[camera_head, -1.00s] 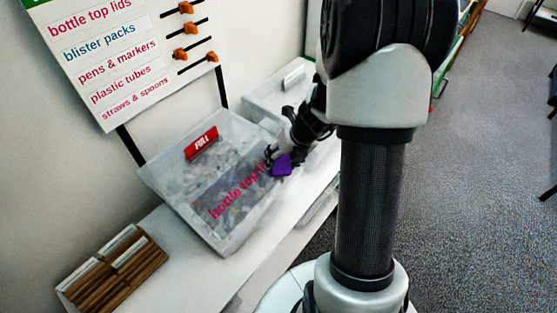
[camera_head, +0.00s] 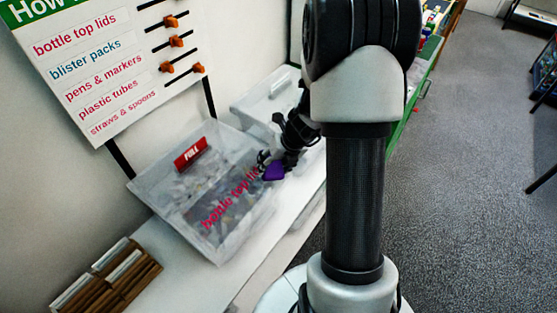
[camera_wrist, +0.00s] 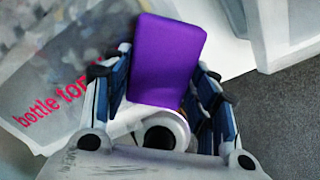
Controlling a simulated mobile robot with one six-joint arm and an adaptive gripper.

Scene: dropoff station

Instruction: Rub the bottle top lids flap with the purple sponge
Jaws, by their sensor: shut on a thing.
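The purple sponge (camera_head: 274,172) is held in my gripper (camera_head: 271,162) at the right end of the flap's lettering. In the wrist view the sponge (camera_wrist: 166,60) stands out between the two fingers of my gripper (camera_wrist: 160,85), which is shut on it. The bottle top lids flap (camera_head: 222,212) is a clear, sloping panel with pink lettering on the front of a translucent bin (camera_head: 160,200). The flap also shows in the wrist view (camera_wrist: 30,100), its last letters hidden by a finger. Whether the sponge touches the flap I cannot tell.
A red FULL sign (camera_head: 191,154) stands on the bin. Another pale bin (camera_head: 262,98) is behind it on the white shelf (camera_head: 185,262). A brown card rack (camera_head: 110,280) is at the front left. A sign board (camera_head: 95,60) is on the wall. Grey floor lies right.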

